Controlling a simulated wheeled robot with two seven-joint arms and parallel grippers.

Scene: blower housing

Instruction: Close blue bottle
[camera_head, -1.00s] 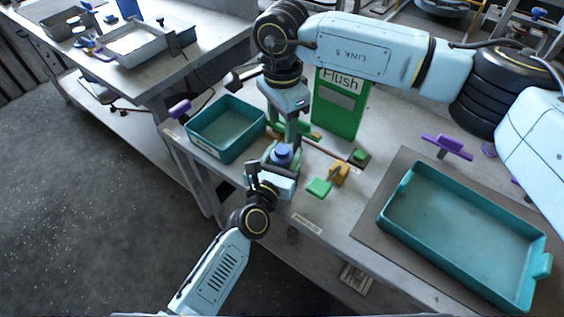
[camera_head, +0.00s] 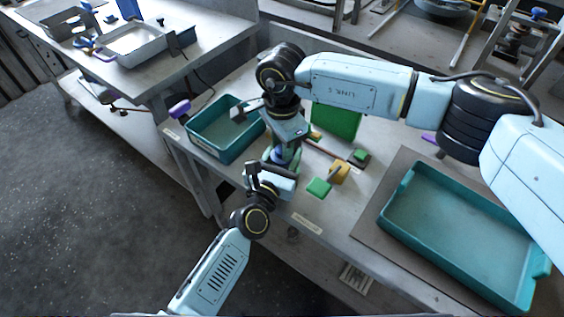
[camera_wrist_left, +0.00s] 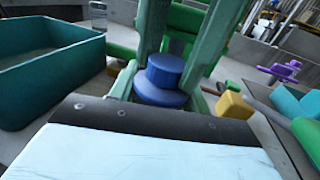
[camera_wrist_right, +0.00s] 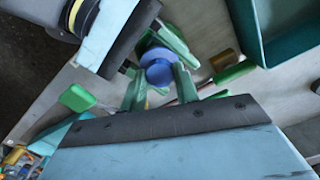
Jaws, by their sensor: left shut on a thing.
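The blue bottle (camera_wrist_left: 160,95) stands upright on the near side of the table, a narrower blue top above a wider body. My left gripper (camera_head: 276,166) is shut on its body from the near side. My right gripper (camera_head: 287,148) comes down from above with its green fingers apart, one on each side of the blue top. In the right wrist view, the bottle's round blue top (camera_wrist_right: 160,68) lies between these fingertips. I cannot tell whether they touch it. In the head view, the right gripper hides most of the bottle.
A teal bin (camera_head: 214,150) stands left of the grippers. A large teal tray (camera_head: 398,192) lies to the right. A green block (camera_head: 319,187) and a yellow piece (camera_head: 341,173) lie just right of the grippers. A green box (camera_head: 337,121) stands behind.

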